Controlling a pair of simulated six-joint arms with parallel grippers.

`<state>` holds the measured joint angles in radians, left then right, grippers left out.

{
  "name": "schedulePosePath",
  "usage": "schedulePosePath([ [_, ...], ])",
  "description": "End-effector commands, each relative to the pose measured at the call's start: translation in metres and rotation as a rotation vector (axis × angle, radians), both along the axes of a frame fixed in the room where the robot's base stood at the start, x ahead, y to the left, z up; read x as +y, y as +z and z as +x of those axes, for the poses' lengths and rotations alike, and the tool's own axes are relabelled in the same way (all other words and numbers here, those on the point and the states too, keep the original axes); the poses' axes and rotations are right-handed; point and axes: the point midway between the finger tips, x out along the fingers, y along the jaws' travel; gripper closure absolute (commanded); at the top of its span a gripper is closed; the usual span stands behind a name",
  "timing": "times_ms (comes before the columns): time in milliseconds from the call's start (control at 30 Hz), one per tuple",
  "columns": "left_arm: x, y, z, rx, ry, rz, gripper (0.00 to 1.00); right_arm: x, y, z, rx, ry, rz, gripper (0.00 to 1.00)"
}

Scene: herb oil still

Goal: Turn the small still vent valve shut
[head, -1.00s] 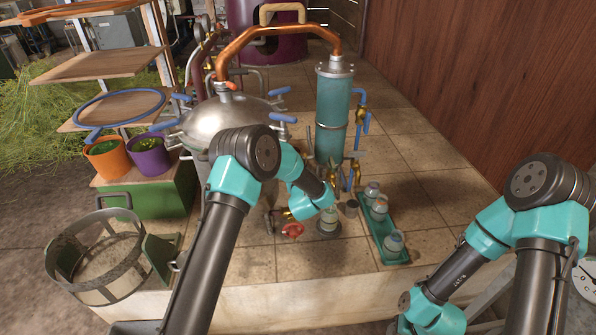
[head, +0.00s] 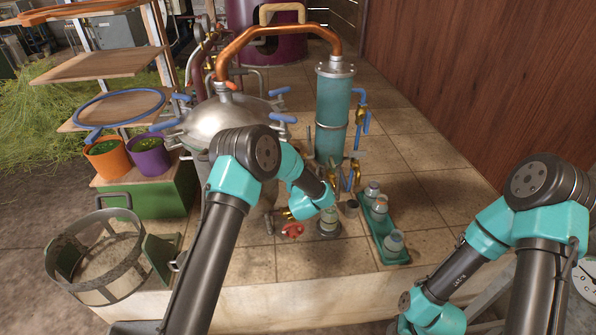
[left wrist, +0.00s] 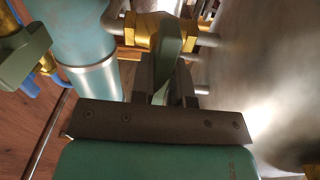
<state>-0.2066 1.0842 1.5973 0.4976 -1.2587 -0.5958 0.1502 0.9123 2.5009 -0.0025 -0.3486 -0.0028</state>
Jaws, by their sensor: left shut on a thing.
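In the left wrist view, my left gripper (left wrist: 166,98) is shut on a flat green lever handle (left wrist: 170,50), with one finger on each side. The handle sits on a brass valve body (left wrist: 143,28) beside the large silver still wall (left wrist: 270,60). This seems to be the vent valve. In the head view, my left arm reaches in front of the round silver still (head: 222,122), and its fingers cannot be made out. Of my right arm, only links show at the lower right; its gripper is out of frame.
A second green handle (left wrist: 22,42) on brass is at the wrist view's left, near a teal cylinder (left wrist: 85,40). In the head view, a red handle (head: 292,230), a jar (head: 328,222) and a green tray (head: 392,256) of jars stand close to my left wrist. A teal column (head: 333,105) rises behind.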

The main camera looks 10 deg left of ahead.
Motion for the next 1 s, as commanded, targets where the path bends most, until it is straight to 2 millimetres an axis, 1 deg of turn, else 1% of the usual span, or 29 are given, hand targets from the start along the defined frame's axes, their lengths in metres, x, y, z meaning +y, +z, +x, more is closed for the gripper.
schedulePosePath([
  [167, 0.000, 0.000, 0.000, 0.001, 0.000, 0.002, 1.00, 0.000, 0.000, 0.000, 0.000, 0.000, 0.000, 0.60],
  [200, 0.000, 0.000, 0.000, 0.001, -0.001, 0.002, 0.82, 0.000, 0.000, 0.000, 0.000, 0.000, 0.000, 0.60],
  [433, 0.000, 0.000, 0.000, 0.000, 0.000, 0.001, 0.60, 0.000, 0.000, 0.000, 0.000, 0.000, 0.000, 0.60],
  [767, -0.001, 0.000, -0.003, 0.001, -0.001, 0.000, 0.60, 0.000, 0.000, 0.000, 0.000, 0.000, 0.000, 0.60],
  [867, -0.003, 0.000, -0.009, 0.002, -0.002, -0.001, 0.60, 0.000, 0.000, 0.000, 0.000, 0.000, 0.000, 0.60],
  [1000, -0.009, 0.000, -0.026, 0.002, -0.003, 0.000, 0.60, 0.000, 0.000, 0.000, 0.000, 0.000, 0.000, 0.60],
])
